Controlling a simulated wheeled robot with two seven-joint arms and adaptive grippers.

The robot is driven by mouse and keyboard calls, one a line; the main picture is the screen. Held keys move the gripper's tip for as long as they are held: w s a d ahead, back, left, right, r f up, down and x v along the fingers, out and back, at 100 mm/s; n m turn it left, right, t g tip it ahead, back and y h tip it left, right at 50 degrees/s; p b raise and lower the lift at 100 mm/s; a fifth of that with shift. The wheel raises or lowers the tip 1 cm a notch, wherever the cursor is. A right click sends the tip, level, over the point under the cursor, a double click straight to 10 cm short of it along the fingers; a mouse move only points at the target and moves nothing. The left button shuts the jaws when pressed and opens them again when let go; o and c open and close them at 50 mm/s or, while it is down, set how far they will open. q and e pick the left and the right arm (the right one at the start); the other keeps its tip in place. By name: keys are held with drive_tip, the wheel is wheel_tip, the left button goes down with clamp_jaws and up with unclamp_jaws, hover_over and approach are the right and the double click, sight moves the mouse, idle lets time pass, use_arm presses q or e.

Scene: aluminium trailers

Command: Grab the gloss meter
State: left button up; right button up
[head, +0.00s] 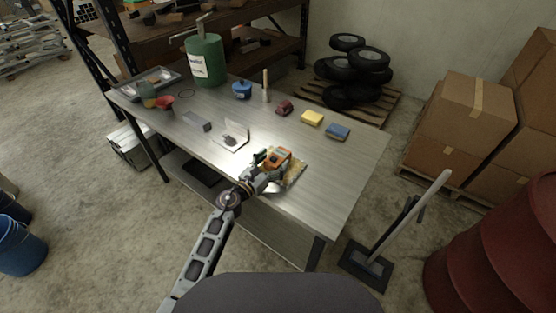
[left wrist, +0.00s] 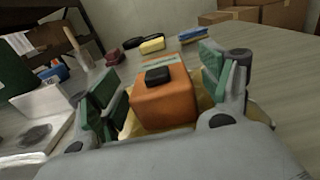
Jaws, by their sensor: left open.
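The gloss meter looks to be the orange box-shaped device (head: 278,156) near the front edge of the metal table (head: 336,187). It has a dark block on top and sits on a tan cloth or pad (head: 294,173). In the left wrist view the orange device (left wrist: 166,104) lies between the two green-padded fingers. My left gripper (head: 268,160) is open around it, with a finger on each side. I cannot tell whether the pads touch it. My right gripper does not show in either view.
On the table are a green canister (head: 206,62), a white tray with a dark patch (head: 231,137), a grey block (head: 197,122), a yellow sponge (head: 312,118) and a blue block (head: 338,132). A red drum (head: 500,245) stands at right. The table's right end is clear.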

use_arm(q)
drive_tip(key=shift+c, duration=0.2)
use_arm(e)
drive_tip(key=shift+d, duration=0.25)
use_arm(q)
drive_tip(key=c, duration=1.3)
drive_tip(key=shift+r, duration=0.2)
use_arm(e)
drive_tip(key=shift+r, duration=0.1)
use_arm(q)
drive_tip(key=shift+r+p, duration=0.55)
drive_tip(key=shift+r, duration=0.3)
drive_tip(key=shift+r+p, duration=2.2)
drive_tip(key=shift+r, duration=1.8)
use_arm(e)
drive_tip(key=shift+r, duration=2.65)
